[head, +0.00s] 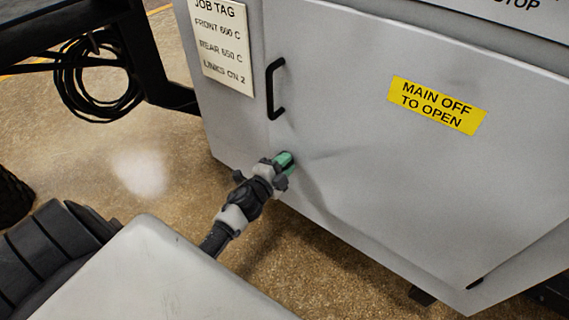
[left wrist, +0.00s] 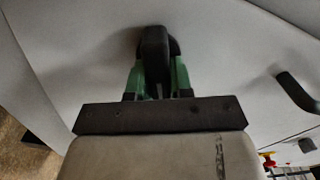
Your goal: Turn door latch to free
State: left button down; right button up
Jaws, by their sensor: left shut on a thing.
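The door latch (left wrist: 155,50) is a black knob on the pale grey cabinet door (head: 360,160). In the left wrist view it stands between the green fingers of my left gripper (left wrist: 156,78), which is shut on it. In the head view my left gripper (head: 284,162) is at the door's left side, below the black door handle, and hides the latch. The door looks closed. My right gripper is in neither view.
The black bar handle (head: 275,88) is above my gripper; it also shows in the left wrist view (left wrist: 296,91). A yellow "MAIN OFF TO OPEN" label (head: 437,104) is on the door. A job tag (head: 222,45) hangs left. Coiled black cable (head: 95,80) hangs further left.

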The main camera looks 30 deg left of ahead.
pick_arm(q)
jog(key=shift+d+f+m+b, duration=0.1)
jog(key=shift+f+m+b, duration=0.1)
jog(key=shift+m, duration=0.5)
jog(key=shift+f+m+b, duration=0.1)
jog(key=shift+m+b, duration=0.05)
jog(key=shift+m, duration=0.55)
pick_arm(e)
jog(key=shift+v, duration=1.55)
pick_arm(q)
jog(key=c, duration=1)
grip_release()
jog(key=shift+r, duration=0.1)
jog(key=shift+s, duration=0.25)
jog(key=s, duration=1)
jog(key=shift+s+a+p, duration=0.15)
jog(key=shift+a+p, duration=0.3)
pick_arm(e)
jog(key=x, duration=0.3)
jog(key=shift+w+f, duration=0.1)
pick_arm(q)
jog(key=shift+n, duration=0.3)
